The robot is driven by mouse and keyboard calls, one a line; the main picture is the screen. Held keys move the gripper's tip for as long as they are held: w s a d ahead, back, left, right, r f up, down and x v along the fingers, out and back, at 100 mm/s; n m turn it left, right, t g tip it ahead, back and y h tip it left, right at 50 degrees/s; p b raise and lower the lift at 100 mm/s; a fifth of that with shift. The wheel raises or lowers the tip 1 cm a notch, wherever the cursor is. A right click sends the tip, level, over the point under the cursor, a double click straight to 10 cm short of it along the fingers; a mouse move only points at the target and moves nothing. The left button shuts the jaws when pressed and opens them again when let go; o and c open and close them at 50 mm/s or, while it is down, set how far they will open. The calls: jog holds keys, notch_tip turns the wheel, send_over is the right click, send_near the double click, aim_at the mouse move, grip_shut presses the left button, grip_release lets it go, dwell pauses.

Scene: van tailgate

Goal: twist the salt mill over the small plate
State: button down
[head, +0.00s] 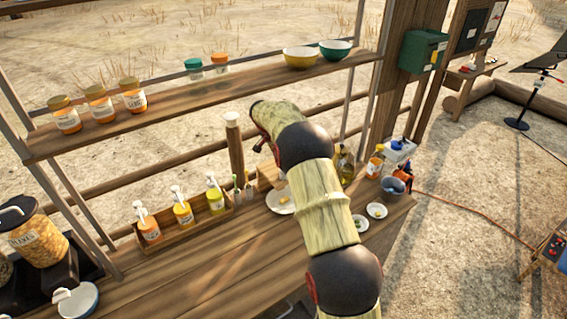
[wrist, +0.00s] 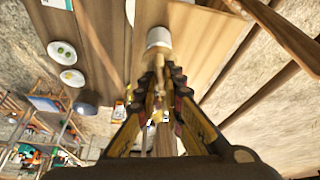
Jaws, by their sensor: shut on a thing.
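My gripper (wrist: 161,78) is shut at the centre of the wrist view. A pale, round-ended piece (wrist: 158,38) shows just beyond its fingertips; it looks like the end of the held salt mill, whose body is mostly hidden by the fingers. A pale plate (head: 279,201) with a small yellowish item lies beside my arm, partly covered. Two smaller white plates lie to the right, one (head: 377,210) behind the other (head: 360,223). They also show at upper left in the wrist view (wrist: 62,52).
A wooden tray (head: 185,222) of pump bottles stands left of my arm. A shelf (head: 200,100) with jars and bowls runs above the counter. Bottles and a grey bowl (head: 392,187) crowd the right end. The front counter (head: 220,270) is clear.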

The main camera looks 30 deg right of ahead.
jog(key=shift+f+m+g, duration=0.15)
jog(key=shift+m+g, duration=0.45)
jog(key=shift+m, duration=0.9)
jog(key=shift+a, duration=0.1)
jog(key=c, duration=1.9)
grip_release()
